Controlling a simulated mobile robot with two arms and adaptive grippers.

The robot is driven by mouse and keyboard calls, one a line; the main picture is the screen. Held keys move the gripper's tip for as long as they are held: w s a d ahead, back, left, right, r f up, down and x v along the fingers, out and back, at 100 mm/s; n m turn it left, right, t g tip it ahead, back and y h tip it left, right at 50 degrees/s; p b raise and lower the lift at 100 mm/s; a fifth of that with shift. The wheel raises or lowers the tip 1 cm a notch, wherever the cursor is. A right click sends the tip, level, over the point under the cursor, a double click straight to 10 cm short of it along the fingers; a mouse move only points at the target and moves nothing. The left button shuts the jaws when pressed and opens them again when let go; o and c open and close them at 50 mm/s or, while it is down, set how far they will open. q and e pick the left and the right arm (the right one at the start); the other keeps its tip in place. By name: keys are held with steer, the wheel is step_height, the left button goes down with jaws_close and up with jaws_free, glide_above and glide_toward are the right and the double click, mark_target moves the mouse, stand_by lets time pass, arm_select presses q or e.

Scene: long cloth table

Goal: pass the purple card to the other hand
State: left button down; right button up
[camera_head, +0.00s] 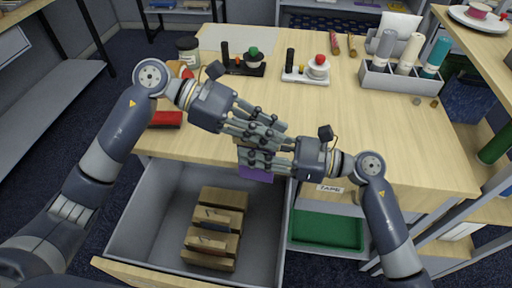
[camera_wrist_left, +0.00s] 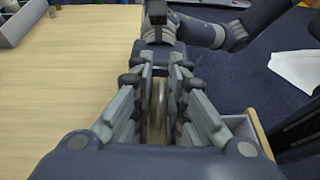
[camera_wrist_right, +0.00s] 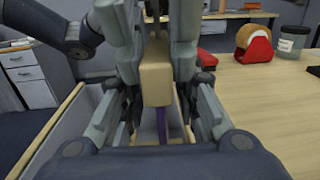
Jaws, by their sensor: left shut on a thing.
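The purple card (camera_head: 257,173) hangs below the meeting grippers, above the open drawer. In the right wrist view it is a narrow purple strip (camera_wrist_right: 160,127) below a tan wooden-looking block (camera_wrist_right: 156,75); I cannot tell whether the two are joined. My left gripper (camera_head: 284,135) is shut; a tan edge shows between its fingers (camera_wrist_left: 158,105). My right gripper (camera_head: 243,150) comes from the opposite side, its fingers (camera_wrist_right: 165,105) spread on both sides of the block and card. The fingers of both grippers overlap and hide most of the card.
The open grey drawer (camera_head: 150,215) below holds several wooden blocks (camera_head: 215,225). A green-lined tray (camera_head: 327,230) is to its right. On the table are a grey bottle rack (camera_head: 400,82), a jar (camera_head: 188,50) and a red item (camera_head: 166,119). The table's middle is clear.

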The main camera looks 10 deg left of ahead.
jaws_close()
arm_select(q)
steer(key=c, duration=1.5)
jaws_free()
steer(key=shift+a, duration=0.1)
